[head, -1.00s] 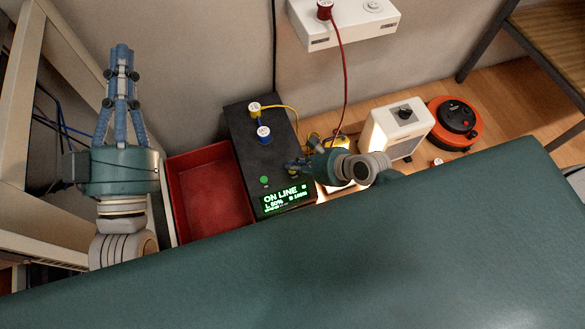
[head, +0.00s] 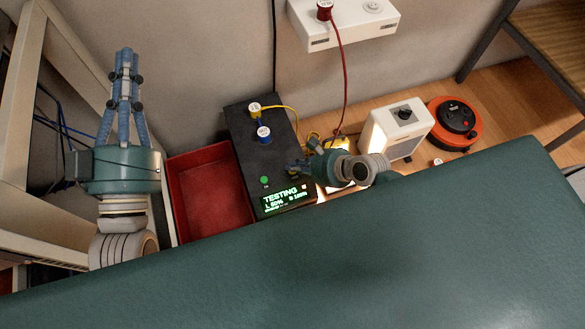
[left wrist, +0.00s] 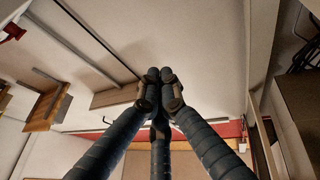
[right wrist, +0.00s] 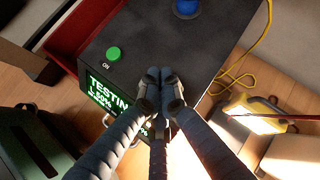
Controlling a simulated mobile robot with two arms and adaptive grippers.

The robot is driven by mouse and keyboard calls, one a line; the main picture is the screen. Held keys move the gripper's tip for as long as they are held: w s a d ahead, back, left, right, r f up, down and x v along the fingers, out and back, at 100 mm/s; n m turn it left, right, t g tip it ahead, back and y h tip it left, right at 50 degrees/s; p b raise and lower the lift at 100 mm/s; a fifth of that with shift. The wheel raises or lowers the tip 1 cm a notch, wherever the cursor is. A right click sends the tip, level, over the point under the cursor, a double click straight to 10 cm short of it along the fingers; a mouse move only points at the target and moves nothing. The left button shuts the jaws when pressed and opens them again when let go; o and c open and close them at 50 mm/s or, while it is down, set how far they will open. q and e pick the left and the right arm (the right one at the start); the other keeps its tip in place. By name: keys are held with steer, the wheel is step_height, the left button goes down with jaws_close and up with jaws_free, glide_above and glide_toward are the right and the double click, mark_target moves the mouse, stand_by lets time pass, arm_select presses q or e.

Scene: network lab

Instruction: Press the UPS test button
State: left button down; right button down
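My left gripper (head: 125,55) is shut and empty, left of the UPS.
A red bin (head: 208,190) stands left of the UPS. Yellow and blue plugs sit on its top. To the right are a white heater-like box (head: 395,128) and an orange cable reel (head: 454,122). A white wall socket box (head: 345,22) holds a red plug.

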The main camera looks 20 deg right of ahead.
steer(key=shift+r+p, duration=0.3)
steer(key=shift+p, duration=0.15)
steer(key=shift+r, duration=0.15)
arm_select(q)
step_height(320, 180, down, 12)
steer(key=a+g+y+p, duration=0.1)
steer(key=g+y, duration=0.1)
steer(key=g, duration=0.3)
steer(key=shift+w+a+g, duration=0.3)
steer(key=shift+a+g, duration=0.05)
steer(key=shift+g, duration=0.05)
arm_select(e)
steer(key=shift+r, duration=0.25)
arm_select(q)
steer(key=shift+d, duration=0.15)
